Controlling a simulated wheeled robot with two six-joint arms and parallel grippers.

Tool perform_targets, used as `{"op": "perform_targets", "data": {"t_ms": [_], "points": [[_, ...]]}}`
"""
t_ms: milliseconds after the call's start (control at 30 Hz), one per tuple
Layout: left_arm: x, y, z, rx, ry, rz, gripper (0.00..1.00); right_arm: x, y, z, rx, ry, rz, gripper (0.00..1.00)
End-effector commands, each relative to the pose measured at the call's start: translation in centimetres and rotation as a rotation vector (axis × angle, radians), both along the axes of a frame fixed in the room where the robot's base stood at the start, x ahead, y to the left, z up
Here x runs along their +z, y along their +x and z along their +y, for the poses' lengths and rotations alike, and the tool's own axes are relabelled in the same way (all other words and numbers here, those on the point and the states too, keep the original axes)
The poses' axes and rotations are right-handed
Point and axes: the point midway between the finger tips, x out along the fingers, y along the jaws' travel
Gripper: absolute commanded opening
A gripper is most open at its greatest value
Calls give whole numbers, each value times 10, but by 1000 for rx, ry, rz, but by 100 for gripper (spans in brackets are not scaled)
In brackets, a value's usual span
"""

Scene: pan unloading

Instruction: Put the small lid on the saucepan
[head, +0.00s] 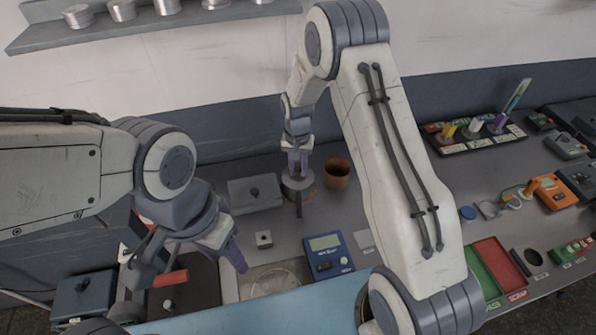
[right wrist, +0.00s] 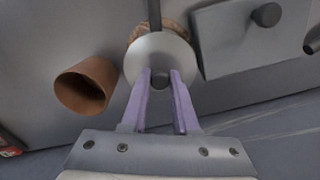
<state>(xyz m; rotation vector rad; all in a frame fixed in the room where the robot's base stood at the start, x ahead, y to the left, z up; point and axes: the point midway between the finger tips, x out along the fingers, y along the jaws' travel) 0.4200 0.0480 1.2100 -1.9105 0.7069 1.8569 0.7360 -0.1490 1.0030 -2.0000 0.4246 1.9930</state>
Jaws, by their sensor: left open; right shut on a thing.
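My right gripper (head: 298,163) is shut on the knob of the small grey lid (head: 296,183), towards the back of the bench. The round lid also shows in the right wrist view (right wrist: 158,55), flat side up between the purple fingertips (right wrist: 160,80). A dark straight handle (head: 299,208) sticks out from below the lid towards the front; it looks like the saucepan's. The saucepan's body is mostly hidden under the lid, so I cannot tell whether lid and rim touch. A brown round edge (right wrist: 146,32) shows below them. My left gripper (head: 228,250) is open at the front left.
A terracotta cup (head: 337,173) stands close to the right of the lid. A grey block with a knob (head: 254,194) is to its left. A blue scale (head: 328,256) and a small grey block (head: 264,239) sit nearer the front. Red and green trays (head: 492,262) lie at right.

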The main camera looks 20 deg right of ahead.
Motion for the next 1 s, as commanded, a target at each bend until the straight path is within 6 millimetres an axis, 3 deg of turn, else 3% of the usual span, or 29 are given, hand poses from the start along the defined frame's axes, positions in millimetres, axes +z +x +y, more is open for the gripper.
{"op": "perform_targets", "data": {"t_ms": [267,300,367,767,1000], "points": [[-1,0,0,0,-1,-1,50,-2,0,0,0,0,0,0],[-1,0,0,0,0,0,50,-1,0,0,0,0,0,36],[0,0,0,0,-1,-1,50,-1,0,0,0,0,0,58],[2,0,0,0,-1,-1,50,2,0,0,0,0,0,58],[23,0,0,-3,0,0,50,30,0,0,0,0,-1,58]]}}
